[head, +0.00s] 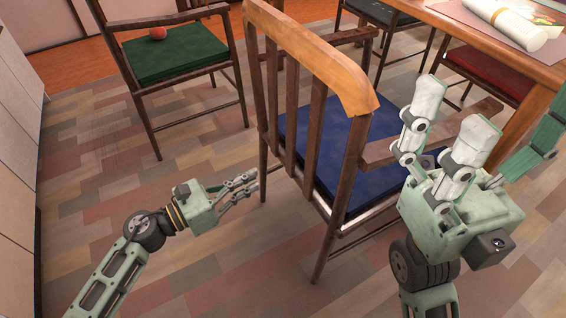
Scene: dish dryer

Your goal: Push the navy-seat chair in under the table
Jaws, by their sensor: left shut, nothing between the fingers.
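The navy-seat chair (300,135) stands upright in the middle of the head view, its slatted back with an orange-brown top rail toward me. Its navy seat shows between and beyond the slats. The table (500,45) is at the upper right, with floor visible between it and the seat. My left gripper (248,182) is shut and empty, just left of the chair's rear left leg; I cannot tell whether they touch. My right gripper (490,125) is open, its fingers spread, and hides part of the chair's right armrest; contact is unclear.
A green-seat chair (175,60) with a red round object (157,33) on it stands at the upper left. A dark red-seat chair (490,70) is by the table. A rolled paper (515,22) lies on the table. Floor at left is free, beside a pale cabinet (18,130).

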